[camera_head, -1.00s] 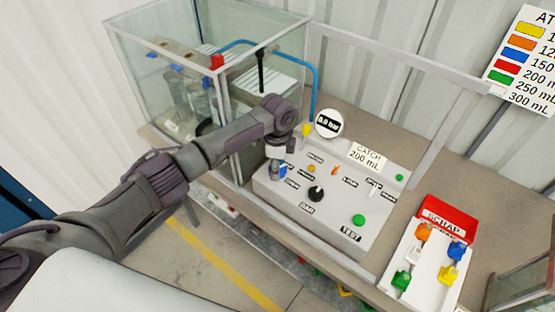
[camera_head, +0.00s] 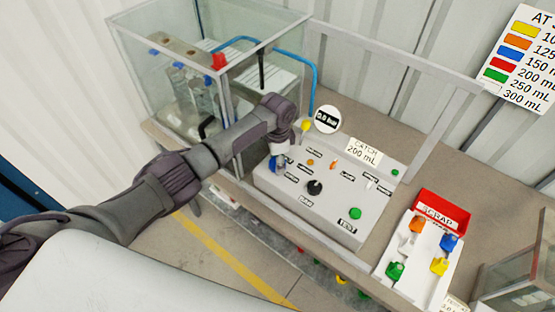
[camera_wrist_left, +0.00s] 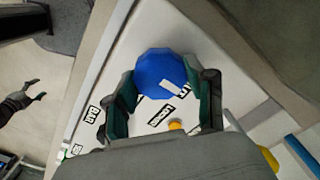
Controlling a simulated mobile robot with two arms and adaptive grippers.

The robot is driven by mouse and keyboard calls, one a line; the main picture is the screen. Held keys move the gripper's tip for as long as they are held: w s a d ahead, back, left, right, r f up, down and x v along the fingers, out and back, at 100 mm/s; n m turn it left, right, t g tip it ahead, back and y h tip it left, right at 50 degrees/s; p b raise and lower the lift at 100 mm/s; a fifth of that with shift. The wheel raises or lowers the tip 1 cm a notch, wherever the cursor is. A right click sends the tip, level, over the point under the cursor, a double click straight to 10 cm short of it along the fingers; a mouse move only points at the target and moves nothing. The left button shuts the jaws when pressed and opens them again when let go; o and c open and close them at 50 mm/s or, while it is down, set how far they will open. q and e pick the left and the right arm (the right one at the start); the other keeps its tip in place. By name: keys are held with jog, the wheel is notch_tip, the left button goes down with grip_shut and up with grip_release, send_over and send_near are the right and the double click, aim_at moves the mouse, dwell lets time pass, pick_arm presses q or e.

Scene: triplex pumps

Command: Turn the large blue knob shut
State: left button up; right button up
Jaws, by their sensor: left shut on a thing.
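The large blue knob (camera_wrist_left: 160,72) is a round faceted blue cap with a pale rectangular mark on its face. It sits at the left end of the grey control panel (camera_head: 340,215). In the left wrist view the two green-padded fingers of my left gripper (camera_wrist_left: 163,95) stand on either side of it, shut on it. In the head view a bit of the blue knob (camera_head: 281,163) shows below my left gripper (camera_head: 277,155). My right gripper is not clearly shown in the head view; in the left wrist view a dark gripper (camera_wrist_left: 32,99) shows at the far left.
The panel carries a black knob (camera_head: 314,187), a green TEST button (camera_head: 355,213) and small levers. A yellow knob (camera_head: 305,126) and a white gauge (camera_head: 327,120) stand behind. A glass tank (camera_head: 150,45) is at the left. A tray (camera_head: 425,275) with coloured pieces is at the right.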

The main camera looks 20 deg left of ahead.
pick_arm(q)
jog(key=o, duration=1.2)
jog(key=shift+c, duration=0.2)
jog(key=shift+r, duration=0.3)
notch_tip(320, 180, up, 12)
jog(key=shift+f, duration=0.25)
jog(key=shift+f, duration=0.1)
